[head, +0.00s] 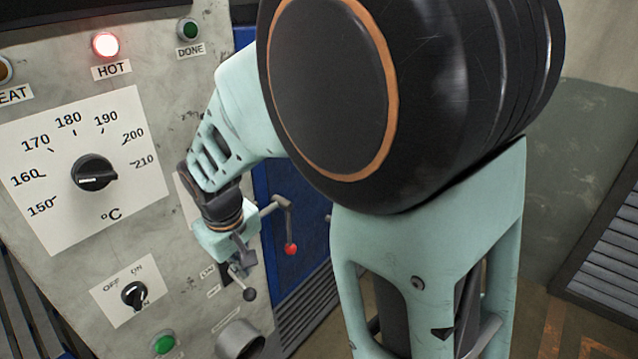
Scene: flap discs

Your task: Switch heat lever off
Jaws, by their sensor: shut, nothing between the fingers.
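A small lever with a dark ball end (249,294) sticks out of the grey control panel (190,250), beside a small ON label (207,272). It looks like the heat lever, and its ball points down. My gripper (242,267) is shut and empty, just above the ball and in front of the lever's upper part. The gripper hides the lever's base. I cannot tell whether the fingers touch the lever.
A red HOT lamp (106,44) is lit. A temperature dial (93,172) and an OFF/ON rotary switch (134,295) are left of the gripper. A red-knobbed handle (290,249) stands right, before a blue cabinet (315,220). A round metal tube (240,341) protrudes below.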

